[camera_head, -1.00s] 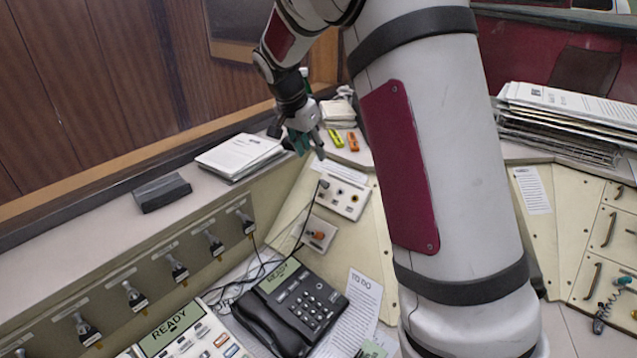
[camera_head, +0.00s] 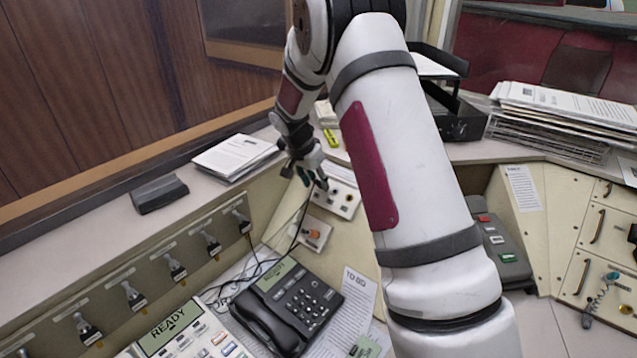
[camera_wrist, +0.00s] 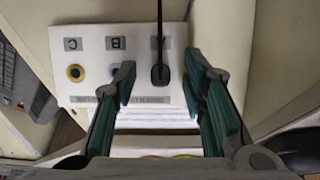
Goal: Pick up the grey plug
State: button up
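The dark grey plug (camera_wrist: 160,74) stands in one hole of a white socket panel (camera_wrist: 85,50) in the wrist view, with its black cable running to the top edge. Two other holes, labelled B and C, are empty. My gripper (camera_wrist: 161,66) is open, with green-padded fingers on either side of the plug in the picture. A gap shows between each finger and the plug; I cannot tell the remaining depth. In the head view my gripper (camera_head: 308,182) is over the near left part of the panel (camera_head: 345,203), and the plug is hard to make out beside the fingers.
A black phone (camera_head: 287,305) sits in front of the panel, with loose cables beside it. A small panel with an orange part (camera_head: 314,234) lies between them. Papers (camera_head: 235,156) and a yellow marker (camera_head: 331,138) lie on the ledge behind.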

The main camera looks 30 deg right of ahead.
jog(key=shift+f, duration=0.1)
jog(key=shift+c, duration=0.3)
grip_shut()
jog(key=shift+w+r, duration=0.1)
jog(key=shift+r, duration=0.55)
notch_tip(320, 180, up, 2)
jog(key=shift+d+r+b, duration=0.1)
jog(key=shift+b, duration=0.25)
jog(key=s+a+r, duration=0.1)
jog(key=s+a, duration=0.1)
jog(key=s, duration=1.4)
jog(key=shift+a+r+b, duration=0.25)
jog(key=shift+a+b, duration=0.1)
jog(key=shift+a, duration=0.05)
